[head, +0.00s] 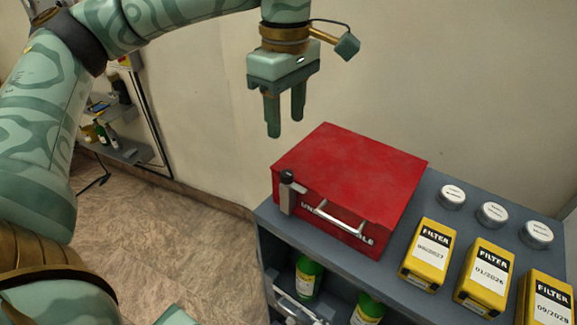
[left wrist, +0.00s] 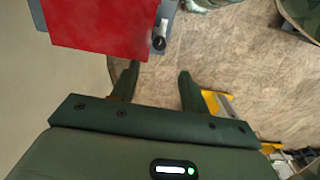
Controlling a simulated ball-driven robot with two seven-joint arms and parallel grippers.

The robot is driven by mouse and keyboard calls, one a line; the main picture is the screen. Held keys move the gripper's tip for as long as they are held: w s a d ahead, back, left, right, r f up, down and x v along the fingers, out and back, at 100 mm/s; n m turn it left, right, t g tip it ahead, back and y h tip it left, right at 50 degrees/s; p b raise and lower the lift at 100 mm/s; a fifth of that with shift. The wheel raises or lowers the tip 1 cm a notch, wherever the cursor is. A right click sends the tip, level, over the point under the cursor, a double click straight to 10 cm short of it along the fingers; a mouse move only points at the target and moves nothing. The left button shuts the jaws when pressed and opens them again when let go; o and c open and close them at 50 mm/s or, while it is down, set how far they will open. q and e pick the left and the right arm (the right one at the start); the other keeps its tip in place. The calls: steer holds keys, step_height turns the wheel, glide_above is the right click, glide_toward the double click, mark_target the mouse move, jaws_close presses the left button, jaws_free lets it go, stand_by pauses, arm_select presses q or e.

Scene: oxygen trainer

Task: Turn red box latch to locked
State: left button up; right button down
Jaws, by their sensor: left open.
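A red box (head: 350,173) with a closed lid sits on top of the grey cabinet. Its latch (head: 287,190), a metal piece with a black knob, is at the left end of the front face, beside a silver handle (head: 338,218). My left gripper (head: 286,126) is open and empty, pointing down, above and behind the box's left side, apart from it. In the left wrist view the red box (left wrist: 95,25) is at the top left and the latch knob (left wrist: 159,43) is just beyond the open fingers (left wrist: 155,80). My right gripper is not in view.
The grey cabinet top (head: 395,235) also holds several yellow filter boxes (head: 430,254) and white-lidded round cans (head: 452,197) to the right. Green bottles (head: 308,277) stand on the shelf below. A wall is behind; floor is free to the left.

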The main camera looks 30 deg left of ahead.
mark_target(287, 173)
arm_select(q)
step_height(287, 173, down, 12)
steer(key=shift+r, duration=0.2)
steer(key=c, duration=1)
